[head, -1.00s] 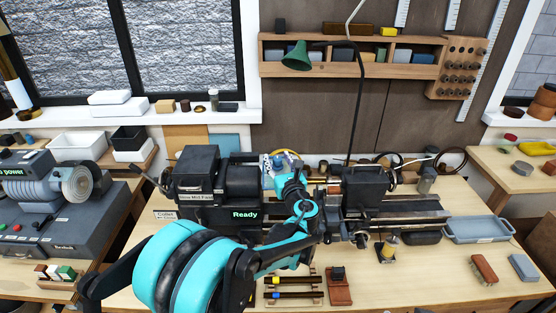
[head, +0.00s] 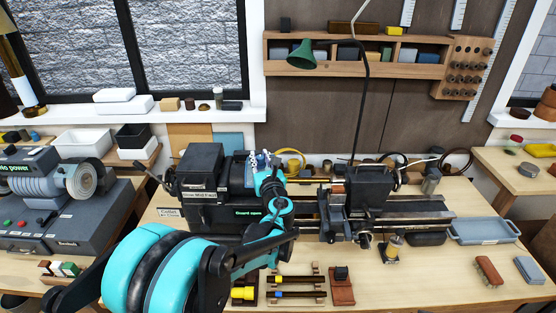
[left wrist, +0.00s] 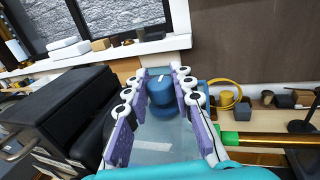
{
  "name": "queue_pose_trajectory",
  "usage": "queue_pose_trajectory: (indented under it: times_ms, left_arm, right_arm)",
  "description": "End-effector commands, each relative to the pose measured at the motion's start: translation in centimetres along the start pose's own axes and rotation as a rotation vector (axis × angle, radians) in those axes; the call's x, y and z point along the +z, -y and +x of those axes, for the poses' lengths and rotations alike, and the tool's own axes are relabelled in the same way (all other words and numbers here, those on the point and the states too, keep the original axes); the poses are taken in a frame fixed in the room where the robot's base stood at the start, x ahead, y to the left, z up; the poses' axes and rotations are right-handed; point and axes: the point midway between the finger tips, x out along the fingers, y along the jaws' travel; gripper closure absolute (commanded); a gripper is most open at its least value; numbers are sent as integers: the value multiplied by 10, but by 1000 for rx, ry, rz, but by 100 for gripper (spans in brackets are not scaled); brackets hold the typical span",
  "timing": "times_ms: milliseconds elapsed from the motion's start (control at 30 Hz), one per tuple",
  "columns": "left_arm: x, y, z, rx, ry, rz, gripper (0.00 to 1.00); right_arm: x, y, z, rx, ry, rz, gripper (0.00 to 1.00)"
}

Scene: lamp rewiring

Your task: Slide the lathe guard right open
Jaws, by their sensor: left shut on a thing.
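The lathe (head: 215,190) stands on the bench, and its display (head: 248,212) reads "Guard open". My left gripper (head: 260,160) is over the right side of the dark headstock. In the left wrist view, its purple-padded fingers (left wrist: 160,92) are shut on a blue knob (left wrist: 162,90) with a white mark on top. A pale see-through panel, apparently the guard (left wrist: 150,154), lies below the knob. The arm hides much of the guard in the head view. A brass-coloured bar (left wrist: 275,139) with a green end shows to the right. My right gripper is not in view.
The carriage block (head: 352,188) stands right of the arm, with a lamp (head: 302,56) above. A grey tray (head: 484,230) is at the right. Racked rods (head: 300,281) lie in front. A grinder (head: 45,175) stands at the left.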

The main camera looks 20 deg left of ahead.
Motion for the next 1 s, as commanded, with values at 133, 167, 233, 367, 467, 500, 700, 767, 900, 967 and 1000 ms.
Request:
queue_pose_trajectory:
  times_ms: [133,167,233,367,467,500,700,767,900,967,1000]
  left_arm:
    - [0,-31,8,2,1,0,100]
    - [0,-34,9,2,1,0,100]
    - [0,-39,10,0,1,0,100]
    - [0,-40,11,-2,1,0,100]
    - [0,-40,11,-2,0,0,100]
    - [0,-40,11,-2,0,0,100]
    - [0,-40,11,-2,0,0,54]
    - [0,-40,11,-2,0,0,54]
    - [0,-40,10,-2,0,0,54]
    - [0,-40,9,-2,0,0,54]
    - [0,-40,7,-2,0,0,54]
  right_arm:
    - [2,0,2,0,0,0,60]
    - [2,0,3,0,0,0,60]
    - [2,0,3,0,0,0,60]
    - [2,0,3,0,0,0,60]
    - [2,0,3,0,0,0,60]
    - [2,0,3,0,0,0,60]
    - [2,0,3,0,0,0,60]
    - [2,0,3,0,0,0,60]
    - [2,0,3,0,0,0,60]
    - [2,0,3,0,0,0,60]
    - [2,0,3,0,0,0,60]
